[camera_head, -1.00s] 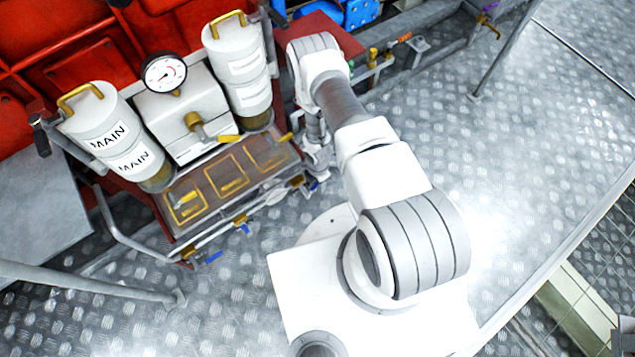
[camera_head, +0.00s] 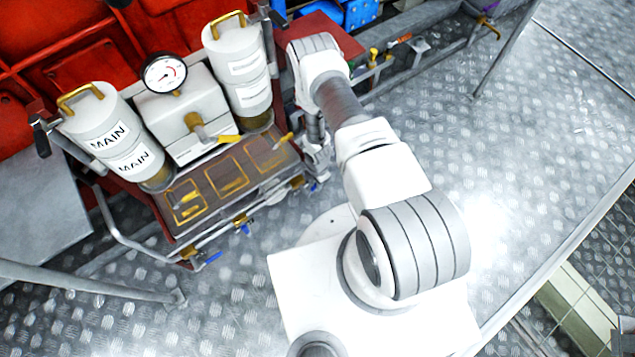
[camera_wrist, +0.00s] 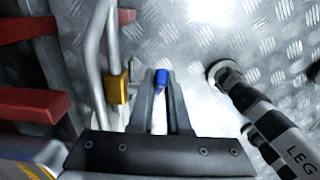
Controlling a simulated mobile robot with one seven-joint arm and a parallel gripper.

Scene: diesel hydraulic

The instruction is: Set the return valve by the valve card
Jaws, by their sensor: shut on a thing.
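In the wrist view my gripper (camera_wrist: 162,82) is shut on a small blue valve handle (camera_wrist: 161,79), with the floor behind it. A brass valve body (camera_wrist: 118,88) on a grey pipe is just left of the fingers. In the head view my arm reaches down at the right end of the filter unit, and my fingers are mostly hidden there. Two other blue-handled valves, at the left (camera_head: 210,258) and in the middle (camera_head: 245,228), sit along the unit's front pipe. I cannot make out a readable valve card.
Two white canisters, the left one marked MAIN (camera_head: 112,135), flank a round gauge (camera_head: 165,74) above a tray (camera_head: 228,195) with yellow outlines. A striped post marked LEG (camera_wrist: 270,125) stands right of my gripper. Open tread-plate floor (camera_head: 480,150) lies to the right.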

